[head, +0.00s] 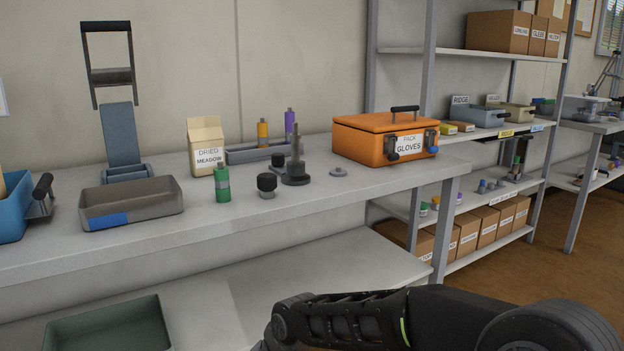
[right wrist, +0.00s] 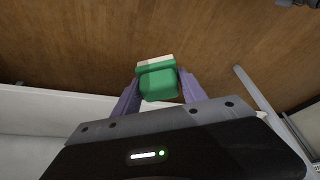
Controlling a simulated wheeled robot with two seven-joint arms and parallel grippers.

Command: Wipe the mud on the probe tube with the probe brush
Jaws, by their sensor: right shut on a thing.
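In the right wrist view my right gripper (right wrist: 158,88) is shut on a green block-shaped thing (right wrist: 158,85) with a pale strip along its far edge. I cannot tell for sure that it is the probe brush. The fingers press on its left and right sides. In the head view only my right arm shows at the bottom right, below the bench front; its gripper is out of the picture. My left gripper is in neither view. I cannot single out the probe tube, and no mud is clear.
On the bench (head: 240,222) stand a grey tray (head: 130,208), a green bottle (head: 222,184), a dark stand (head: 295,176), a black-capped jar (head: 266,186), a carton (head: 206,147) and an orange case (head: 372,143). A green bin (head: 110,325) sits below. Shelves are at right.

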